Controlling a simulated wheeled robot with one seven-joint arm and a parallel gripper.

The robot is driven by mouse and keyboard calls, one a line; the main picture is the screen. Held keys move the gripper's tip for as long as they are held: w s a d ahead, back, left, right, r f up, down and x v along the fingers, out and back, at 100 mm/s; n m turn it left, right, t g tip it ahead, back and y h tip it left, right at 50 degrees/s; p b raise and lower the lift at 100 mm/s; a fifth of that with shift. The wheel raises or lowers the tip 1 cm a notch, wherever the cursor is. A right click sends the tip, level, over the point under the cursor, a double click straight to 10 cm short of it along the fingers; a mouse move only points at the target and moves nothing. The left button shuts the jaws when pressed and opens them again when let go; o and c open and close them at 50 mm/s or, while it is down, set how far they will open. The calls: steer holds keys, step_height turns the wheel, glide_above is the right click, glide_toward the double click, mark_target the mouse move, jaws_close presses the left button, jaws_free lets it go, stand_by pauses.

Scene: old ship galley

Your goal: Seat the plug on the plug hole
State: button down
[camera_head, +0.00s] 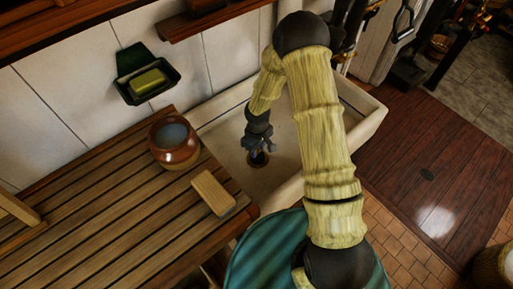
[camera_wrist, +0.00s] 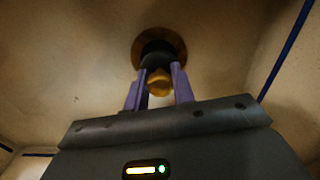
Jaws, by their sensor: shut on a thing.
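The plug (camera_wrist: 157,55) is dark with a brass-coloured knob (camera_wrist: 158,82), seen in the wrist view between my two purple fingers. My gripper (camera_wrist: 160,76) is shut on it at the knob; it also shows in the head view (camera_head: 258,150), down inside the pale sink (camera_head: 222,127). The plug hole has a brass ring (camera_wrist: 137,52) in the sink floor. The dark plug overlaps the middle of the ring in the wrist view and hides the opening. I cannot tell whether the plug touches the ring or is just above it.
A slatted wooden counter (camera_head: 100,200) adjoins the sink on the left. On it are a brown pot (camera_head: 174,155) and a wooden block (camera_head: 213,193) near the sink edge. A green soap holder (camera_head: 140,70) hangs on the tiled wall. The sink walls surround my gripper.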

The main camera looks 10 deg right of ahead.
mark_target(258, 154)
steer(key=shift+d+f+b, duration=0.2)
steer(key=shift+f+b, duration=0.65)
steer(key=shift+f, duration=0.5)
steer(key=shift+s, duration=0.1)
steer(key=shift+a, duration=0.1)
steer(key=shift+f+b, duration=0.7)
steer(key=shift+f, duration=0.15)
steer(key=c, duration=1.1)
jaws_free()
step_height(258, 154, up, 18)
steer(key=shift+f+b, duration=0.25)
steer(key=shift+b, duration=0.35)
